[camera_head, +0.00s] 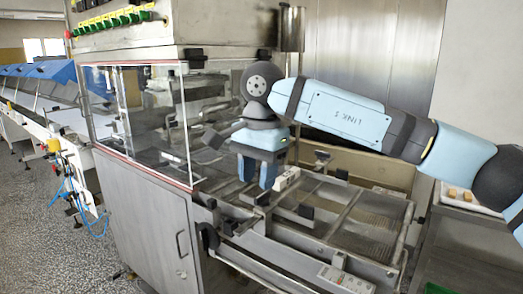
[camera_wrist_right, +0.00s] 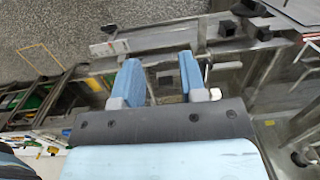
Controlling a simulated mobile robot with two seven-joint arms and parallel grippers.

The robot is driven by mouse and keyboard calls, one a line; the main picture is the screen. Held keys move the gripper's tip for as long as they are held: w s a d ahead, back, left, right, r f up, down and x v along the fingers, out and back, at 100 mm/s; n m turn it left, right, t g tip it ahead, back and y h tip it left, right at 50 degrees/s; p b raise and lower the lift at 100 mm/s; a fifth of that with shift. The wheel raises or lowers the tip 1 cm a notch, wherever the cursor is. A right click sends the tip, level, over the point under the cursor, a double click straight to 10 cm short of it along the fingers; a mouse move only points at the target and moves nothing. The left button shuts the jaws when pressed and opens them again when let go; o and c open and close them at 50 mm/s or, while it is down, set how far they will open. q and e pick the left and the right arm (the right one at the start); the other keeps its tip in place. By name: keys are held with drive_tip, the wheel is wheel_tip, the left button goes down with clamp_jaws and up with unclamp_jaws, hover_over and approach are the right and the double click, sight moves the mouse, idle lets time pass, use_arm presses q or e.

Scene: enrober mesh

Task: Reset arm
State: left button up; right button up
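My right gripper (camera_head: 257,175) hangs pointing down over the left part of the enrober's mesh bed (camera_head: 365,225). Its arm comes in from the right edge of the head view. In the right wrist view the two blue fingers of the right gripper (camera_wrist_right: 158,80) stand apart with nothing between them. Below the fingers are metal rails and frame parts of the machine (camera_wrist_right: 180,35). Whether any finger touches the machine cannot be told. My left gripper is in neither view.
The enrober's steel cabinet (camera_head: 150,220) with a clear guard (camera_head: 140,105) stands left of the gripper. A white tray with small brown pieces (camera_head: 467,197) lies at the right. A blue-covered conveyor line (camera_head: 35,85) runs at the far left. Speckled floor is open at lower left.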

drive_tip(key=s+a+f+m+g+y, duration=0.8)
drive_tip(key=s+a+y, duration=0.3)
drive_tip(key=y, duration=0.3)
drive_tip(key=w+d+f+n+t, duration=0.2)
drive_tip(key=d+f+n+t, duration=0.6)
drive_tip(key=n+t, duration=0.7)
drive_tip(key=w+d+f+n+t, duration=0.1)
drive_tip(key=d+f+n+t, duration=0.85)
drive_tip(key=n, duration=0.85)
drive_tip(key=s+d+f+m+g+h, duration=0.3)
drive_tip(key=s+d+f+m+h, duration=0.3)
drive_tip(key=s+f+m, duration=0.4)
drive_tip(key=s+d+f+m+g+h, duration=0.2)
drive_tip(key=s+d+f+m+h, duration=0.4)
drive_tip(key=f, duration=0.6)
use_arm(q)
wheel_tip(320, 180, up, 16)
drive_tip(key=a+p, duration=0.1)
drive_tip(key=p, duration=2.2)
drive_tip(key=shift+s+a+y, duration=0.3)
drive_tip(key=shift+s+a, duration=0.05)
use_arm(e)
wheel_tip(320, 180, up, 17)
drive_tip(key=s+d+n, duration=0.1)
drive_tip(key=d, duration=0.1)
drive_tip(key=shift+s, duration=0.4)
